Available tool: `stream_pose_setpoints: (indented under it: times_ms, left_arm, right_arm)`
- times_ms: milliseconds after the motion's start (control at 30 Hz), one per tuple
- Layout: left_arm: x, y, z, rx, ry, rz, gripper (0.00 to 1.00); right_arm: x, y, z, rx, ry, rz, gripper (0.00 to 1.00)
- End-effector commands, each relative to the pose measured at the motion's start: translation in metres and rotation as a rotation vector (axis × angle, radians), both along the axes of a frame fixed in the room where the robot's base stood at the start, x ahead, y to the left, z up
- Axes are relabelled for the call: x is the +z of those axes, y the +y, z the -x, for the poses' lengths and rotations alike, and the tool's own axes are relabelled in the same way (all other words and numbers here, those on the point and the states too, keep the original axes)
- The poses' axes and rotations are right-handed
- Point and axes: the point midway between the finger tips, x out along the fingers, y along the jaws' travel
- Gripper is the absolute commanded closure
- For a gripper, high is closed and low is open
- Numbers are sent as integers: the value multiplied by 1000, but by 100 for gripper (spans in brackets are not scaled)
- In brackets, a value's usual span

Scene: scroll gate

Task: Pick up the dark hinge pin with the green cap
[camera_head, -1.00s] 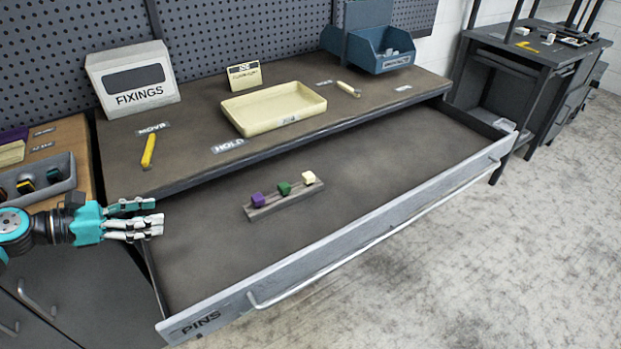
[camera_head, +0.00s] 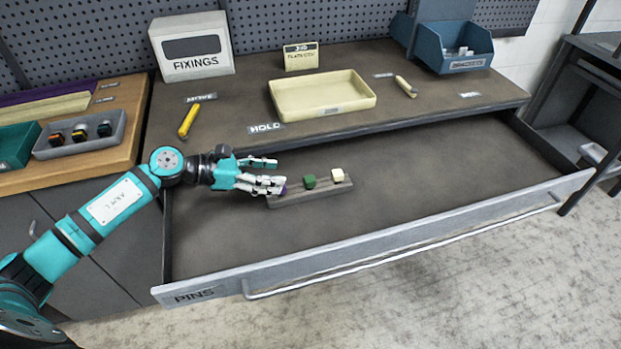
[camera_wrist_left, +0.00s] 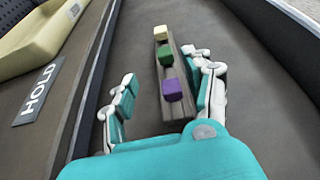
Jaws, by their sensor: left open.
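The green cap (camera_head: 309,181) of the hinge pin is the middle one of three caps on a grey rack (camera_head: 325,191) in the open drawer; it also shows in the left wrist view (camera_wrist_left: 165,54). The pin's dark shaft cannot be made out clearly. A cream cap (camera_head: 337,175) is to its right. A purple cap (camera_wrist_left: 173,90) is on its other side, nearest my gripper, and is partly hidden by my fingers in the head view. My left gripper (camera_head: 279,176) is open and empty at the rack's left end, short of the green cap. My right gripper is not in view.
The drawer front (camera_head: 390,240) with its long handle runs along the near side. The worktop above holds a cream tray (camera_head: 320,108), a yellow marker (camera_head: 188,121), a FIXINGS box (camera_head: 191,50) and a blue bin (camera_head: 455,55). The drawer floor right of the rack is clear.

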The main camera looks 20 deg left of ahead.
Motion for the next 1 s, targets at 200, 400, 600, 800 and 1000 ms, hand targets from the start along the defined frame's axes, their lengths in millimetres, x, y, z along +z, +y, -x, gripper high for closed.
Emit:
stream_pose_setpoints:
  times_ms: [200, 400, 600, 800, 1000]
  left_arm:
    - [-9, -20, -14, 1, -1, 1, 48]
    - [-13, -36, -20, -1, 0, 2, 48]
    - [-25, -60, -33, 1, -1, 3, 48]
    - [-30, -66, -37, 1, 0, -2, 48]
    - [-30, -66, -37, 1, 0, -2, 56]
  right_arm:
    - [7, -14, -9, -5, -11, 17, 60]
    - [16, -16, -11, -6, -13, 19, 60]
    - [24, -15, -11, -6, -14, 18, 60]
    - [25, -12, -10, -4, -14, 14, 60]
    - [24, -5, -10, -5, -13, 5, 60]
